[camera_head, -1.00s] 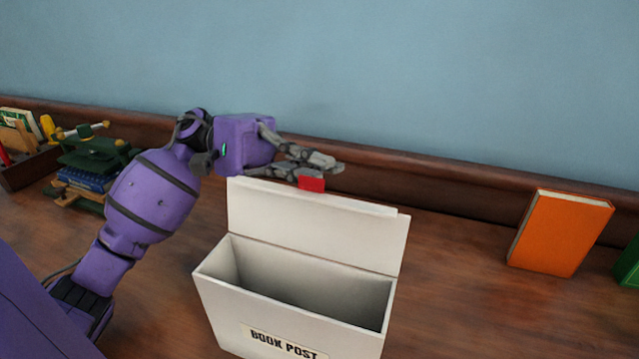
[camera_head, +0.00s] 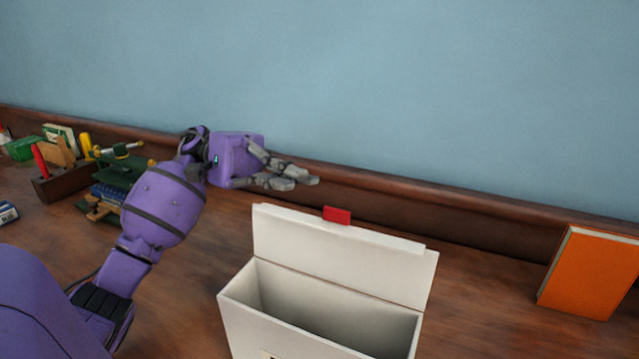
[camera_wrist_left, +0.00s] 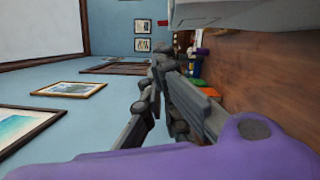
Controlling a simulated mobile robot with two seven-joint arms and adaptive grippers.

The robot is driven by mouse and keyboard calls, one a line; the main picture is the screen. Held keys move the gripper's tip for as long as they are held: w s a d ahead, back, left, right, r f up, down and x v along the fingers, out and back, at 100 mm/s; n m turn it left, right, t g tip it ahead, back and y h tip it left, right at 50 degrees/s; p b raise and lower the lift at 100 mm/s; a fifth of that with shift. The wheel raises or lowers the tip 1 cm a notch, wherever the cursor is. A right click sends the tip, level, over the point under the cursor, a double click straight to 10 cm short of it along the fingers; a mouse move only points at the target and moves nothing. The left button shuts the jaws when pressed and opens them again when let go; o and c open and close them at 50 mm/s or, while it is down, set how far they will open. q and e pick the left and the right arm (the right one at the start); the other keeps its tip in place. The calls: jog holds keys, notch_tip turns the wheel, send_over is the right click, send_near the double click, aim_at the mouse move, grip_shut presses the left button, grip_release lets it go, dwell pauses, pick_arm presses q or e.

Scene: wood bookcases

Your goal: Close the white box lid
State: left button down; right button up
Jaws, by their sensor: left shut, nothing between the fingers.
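The white box (camera_head: 245,318) stands on the wooden surface with its opening facing up. Its lid (camera_head: 335,252) stands upright along the back edge, so the box is open and its inside shows empty. A red tab (camera_head: 337,215) sits on the lid's top edge. My left gripper (camera_head: 300,182) is shut and empty, up and to the left of the red tab and apart from it in the picture. Its grey fingers also show in the left wrist view (camera_wrist_left: 163,58). The box's front is cut off by the lower picture edge. My right gripper is not in view.
An orange book (camera_head: 592,272) stands to the right. A green press (camera_head: 118,166) with blue books and a wooden holder (camera_head: 62,184) are at the left. A wooden ledge (camera_head: 440,215) runs along the blue wall. The surface between box and orange book is clear.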

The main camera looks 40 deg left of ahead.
aim_at(331, 251)
pick_arm(q)
jog(key=w+a+m+b, duration=0.2)
jog(key=w, duration=0.2)
jog(key=s+d+p, duration=0.2)
jog(key=s+d, duration=0.2)
jog(key=d, duration=0.6)
jog(key=shift+d+r, duration=0.2)
jog(key=shift+d, duration=0.15)
